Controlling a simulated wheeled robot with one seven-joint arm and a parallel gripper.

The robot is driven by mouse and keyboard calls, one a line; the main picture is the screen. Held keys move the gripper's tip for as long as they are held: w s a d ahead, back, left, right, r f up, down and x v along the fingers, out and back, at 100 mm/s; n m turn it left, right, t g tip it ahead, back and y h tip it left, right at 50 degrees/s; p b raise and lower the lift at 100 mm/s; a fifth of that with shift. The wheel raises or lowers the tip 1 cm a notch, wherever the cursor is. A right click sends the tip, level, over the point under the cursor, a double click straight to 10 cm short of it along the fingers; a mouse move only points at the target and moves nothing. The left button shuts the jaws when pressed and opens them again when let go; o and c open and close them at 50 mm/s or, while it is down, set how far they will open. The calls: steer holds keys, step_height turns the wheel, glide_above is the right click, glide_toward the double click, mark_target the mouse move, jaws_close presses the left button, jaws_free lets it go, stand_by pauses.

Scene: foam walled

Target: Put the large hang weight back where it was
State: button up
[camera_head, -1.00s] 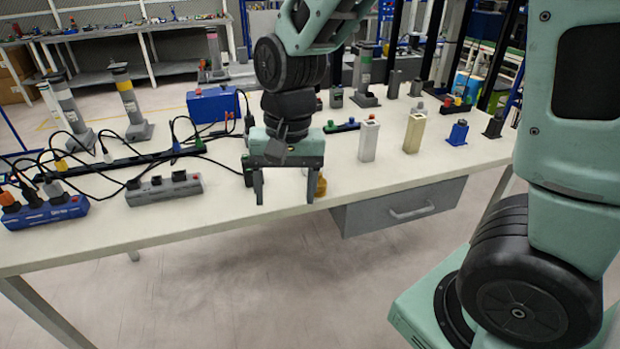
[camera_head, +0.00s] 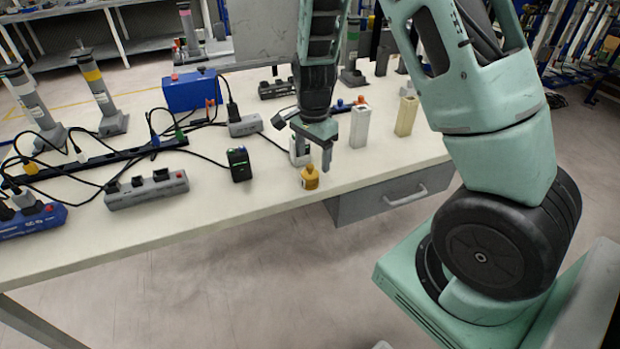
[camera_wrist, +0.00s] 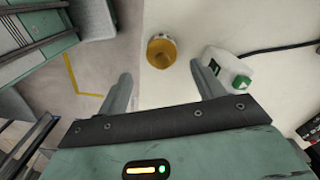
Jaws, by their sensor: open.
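A small brass-yellow weight with a narrower top (camera_head: 310,179) stands upright near the front edge of the white table; I take it to be the hang weight. My gripper (camera_head: 312,158) is open and empty, pointing down just above and behind it. In the wrist view the weight (camera_wrist: 161,52) shows as a round yellow shape ahead of the gap between my open fingertips (camera_wrist: 161,72). I cannot tell whether a finger touches it. No hook or hanging place for it can be made out.
A white object with a green mark (camera_wrist: 228,70) lies close by my right fingertip in the wrist view. A black device (camera_head: 239,164) and a grey power strip (camera_head: 146,188) stand left. A white block (camera_head: 359,126) and a cream block (camera_head: 406,116) stand right. A drawer (camera_head: 390,200) hangs below.

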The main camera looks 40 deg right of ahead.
mark_target(310, 173)
steer(key=shift+w+a+f, duration=0.1)
steer(key=shift+a+f, duration=0.05)
steer(key=shift+f, duration=1.55)
steer(key=shift+w+a+f, duration=0.1)
steer(key=shift+a+f, duration=0.05)
steer(key=shift+f, duration=1.55)
jaws_close()
